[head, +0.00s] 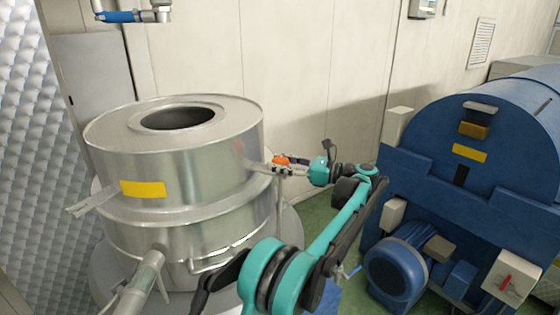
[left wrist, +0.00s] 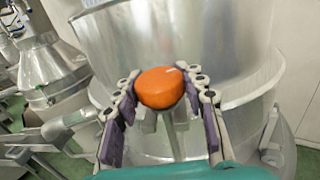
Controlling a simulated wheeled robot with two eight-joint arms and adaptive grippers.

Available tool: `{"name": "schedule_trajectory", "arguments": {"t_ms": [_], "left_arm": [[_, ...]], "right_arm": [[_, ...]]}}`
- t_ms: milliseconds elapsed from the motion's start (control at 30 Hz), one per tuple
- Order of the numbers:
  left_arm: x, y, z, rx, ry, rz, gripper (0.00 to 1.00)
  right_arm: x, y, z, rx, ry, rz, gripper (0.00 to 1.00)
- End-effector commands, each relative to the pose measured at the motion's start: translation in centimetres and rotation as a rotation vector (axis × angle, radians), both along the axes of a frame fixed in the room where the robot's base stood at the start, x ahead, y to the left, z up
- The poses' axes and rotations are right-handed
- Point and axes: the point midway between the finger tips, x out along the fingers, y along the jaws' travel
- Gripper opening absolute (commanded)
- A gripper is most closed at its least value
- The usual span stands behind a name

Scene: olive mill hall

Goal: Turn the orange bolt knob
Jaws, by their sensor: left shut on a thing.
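The orange bolt knob (head: 281,160) is on the right side of a round steel vessel (head: 200,165), at the end of a bracket by the vessel's wall. My left gripper (head: 284,167) reaches it from the right, fingers pointing at the vessel. In the left wrist view, the orange knob (left wrist: 160,88) sits between the two fingers of my left gripper (left wrist: 160,74), which are shut on it. A short pale mark shows on the knob's top edge. The knob's underside is hidden. My right gripper is in neither view.
A large blue machine (head: 475,145) with a blue motor (head: 394,272) stands at right. A steel pipe (head: 146,272) slopes from the vessel's front. A blue-handled valve (head: 120,17) hangs at upper left. Green floor shows between vessel and machine.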

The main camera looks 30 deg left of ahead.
Motion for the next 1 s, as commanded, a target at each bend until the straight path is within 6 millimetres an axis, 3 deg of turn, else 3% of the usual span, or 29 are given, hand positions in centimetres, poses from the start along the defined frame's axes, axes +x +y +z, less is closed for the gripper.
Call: {"name": "schedule_trajectory", "arguments": {"t_ms": [400,1000], "left_arm": [[-0.1,0.1,-0.2,-0.007,0.0,0.223,0.11],[-0.2,0.1,-0.4,-0.008,0.001,0.263,0.11]], "right_arm": [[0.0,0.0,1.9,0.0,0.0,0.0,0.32],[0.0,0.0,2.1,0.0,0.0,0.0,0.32]]}}
